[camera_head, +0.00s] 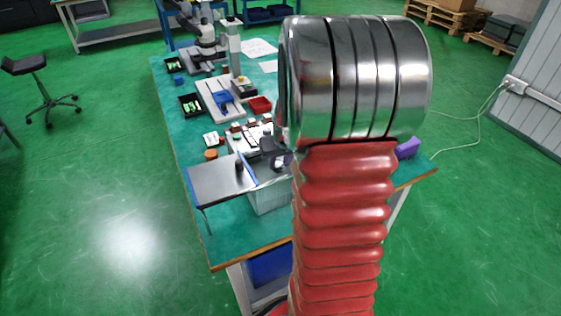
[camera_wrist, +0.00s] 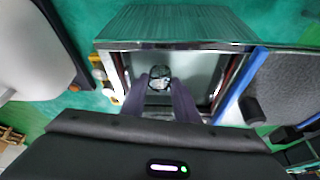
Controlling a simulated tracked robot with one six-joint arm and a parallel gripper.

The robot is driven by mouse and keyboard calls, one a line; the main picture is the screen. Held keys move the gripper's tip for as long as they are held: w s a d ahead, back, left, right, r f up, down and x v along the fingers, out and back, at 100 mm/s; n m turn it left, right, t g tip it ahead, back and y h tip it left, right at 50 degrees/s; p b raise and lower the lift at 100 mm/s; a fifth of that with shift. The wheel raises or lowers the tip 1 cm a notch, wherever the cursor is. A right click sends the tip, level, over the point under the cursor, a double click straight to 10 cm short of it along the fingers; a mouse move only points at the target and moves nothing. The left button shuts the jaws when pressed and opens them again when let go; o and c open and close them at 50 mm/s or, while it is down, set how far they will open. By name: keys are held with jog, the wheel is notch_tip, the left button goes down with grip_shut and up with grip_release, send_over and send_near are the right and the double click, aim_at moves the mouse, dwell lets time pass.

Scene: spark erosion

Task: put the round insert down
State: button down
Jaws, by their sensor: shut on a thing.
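The round insert (camera_wrist: 160,76) is a small dark-rimmed disc with a shiny, mottled face. In the wrist view it sits between the tips of the two purple-grey fingers of my gripper (camera_wrist: 160,86), which is shut on it. Behind and around it in that view is a metal-rimmed box with pale inner faces (camera_wrist: 205,68). I cannot tell the insert's height above the box. In the head view my gripper (camera_head: 277,158) is small and dark over the near part of the teal table, partly hidden by my arm.
A grey plate (camera_head: 213,184) with a blue strip (camera_head: 246,168) lies left of my gripper. A translucent bin (camera_head: 268,202) is below.

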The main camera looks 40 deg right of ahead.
jog(key=c, duration=1.4)
grip_release()
jog(key=v, duration=1.2)
jog(key=shift+a, duration=0.1)
